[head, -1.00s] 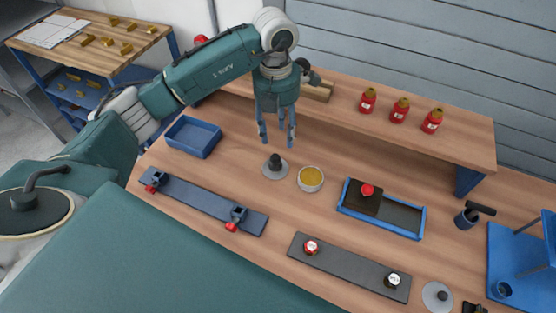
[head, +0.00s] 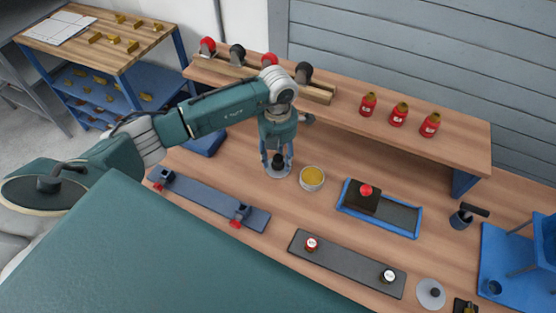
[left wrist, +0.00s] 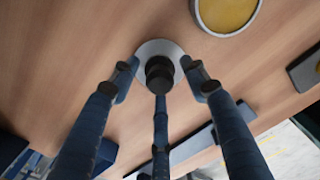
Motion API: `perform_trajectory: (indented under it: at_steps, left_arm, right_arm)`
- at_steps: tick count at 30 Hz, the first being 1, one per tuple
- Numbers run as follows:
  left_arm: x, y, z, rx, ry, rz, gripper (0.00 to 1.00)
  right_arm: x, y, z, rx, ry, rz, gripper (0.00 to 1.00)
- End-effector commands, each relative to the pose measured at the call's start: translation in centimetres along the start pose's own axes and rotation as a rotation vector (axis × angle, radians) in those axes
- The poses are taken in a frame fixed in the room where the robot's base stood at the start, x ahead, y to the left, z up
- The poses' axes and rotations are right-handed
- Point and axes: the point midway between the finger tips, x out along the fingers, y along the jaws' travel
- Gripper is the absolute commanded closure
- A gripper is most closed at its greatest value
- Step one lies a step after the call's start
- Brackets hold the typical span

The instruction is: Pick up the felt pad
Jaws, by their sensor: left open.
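A round light-grey disc with a black knob, which looks like the felt pad (head: 279,174), lies flat on the wooden bench. It also shows in the left wrist view (left wrist: 150,48). My left gripper (head: 277,161) points straight down over it. Its fingers are open and spread around the black knob (left wrist: 159,72), with gaps beside it in the left wrist view. The fingers hide part of the disc in the head view. A similar disc with a dark knob (head: 431,294) lies at the front right. My right gripper is not in view.
A bowl of yellow material (head: 312,178) stands close right of the disc. A blue tray (head: 402,219) holds a dark block with a red knob. A blue bin (head: 205,143) is partly behind my arm. A long blue fixture (head: 205,197) lies at front left.

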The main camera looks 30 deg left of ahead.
Motion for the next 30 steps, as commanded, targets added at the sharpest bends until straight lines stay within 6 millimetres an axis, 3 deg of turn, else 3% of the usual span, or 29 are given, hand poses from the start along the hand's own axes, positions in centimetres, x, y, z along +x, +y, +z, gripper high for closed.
perform_trajectory:
  at_steps: [4, 11, 23, 30]
  left_arm:
    - [0.0, 0.0, 0.0, 0.0, -0.001, 0.0, 0.56]
    - [0.0, 0.0, 0.0, 0.0, -0.001, 0.0, 1.0]
    - [-0.2, 0.0, 0.1, 0.0, -0.002, 0.0, 1.0]
    - [-2.2, 0.0, 0.2, 0.002, -0.006, 0.0, 1.0]
  right_arm:
    - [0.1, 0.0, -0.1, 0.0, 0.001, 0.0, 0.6]
    - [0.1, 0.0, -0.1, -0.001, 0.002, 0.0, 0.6]
    - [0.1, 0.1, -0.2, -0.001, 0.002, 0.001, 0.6]
    - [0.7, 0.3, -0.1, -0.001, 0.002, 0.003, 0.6]
